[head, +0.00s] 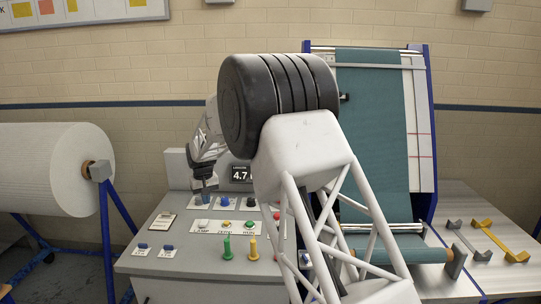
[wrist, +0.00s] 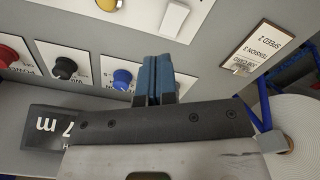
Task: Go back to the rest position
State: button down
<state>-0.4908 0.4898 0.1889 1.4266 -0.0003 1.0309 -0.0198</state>
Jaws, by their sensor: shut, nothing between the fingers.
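My gripper (head: 204,197) is pointed down just above the back left of the grey control panel (head: 160,262) in the head view. In the wrist view, the blue fingertips of my gripper (wrist: 157,78) are together with nothing between them. They appear over the panel close to a blue knob (wrist: 122,78), and I cannot tell whether they touch anything. My large arm links cover the middle of the head view and hide part of the panel.
A display (head: 241,174) reading 4.7 stands behind the panel. Green (head: 227,247) and yellow (head: 253,248) levers stick up at its front. A white roll (head: 55,165) is left; teal fabric (head: 370,130) hangs right.

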jog(key=s+d+r+m, duration=0.1)
jog(key=s+d+r, duration=0.5)
jog(key=s+d, duration=0.3)
jog(key=s+d+r+m+t, duration=0.1)
jog(key=s+d+r, duration=0.5)
jog(key=d, duration=0.5)
jog(key=s+d+r+m, duration=0.1)
jog(key=s+d+r, duration=0.5)
jog(key=s+d, duration=0.3)
jog(key=s+d+f+m, duration=0.1)
jog(key=s+d, duration=0.4)
jog(key=s, duration=0.5)
jog(key=s+d+f+m+t, duration=0.1)
jog(key=s+d, duration=0.5)
jog(key=s, duration=0.5)
jog(key=s+d+f+m, duration=0.1)
jog(key=s+d+f, duration=0.1)
jog(key=s+d, duration=0.4)
jog(key=s, duration=0.5)
jog(key=shift+t, duration=0.3)
jog(key=shift+d+f, duration=0.1)
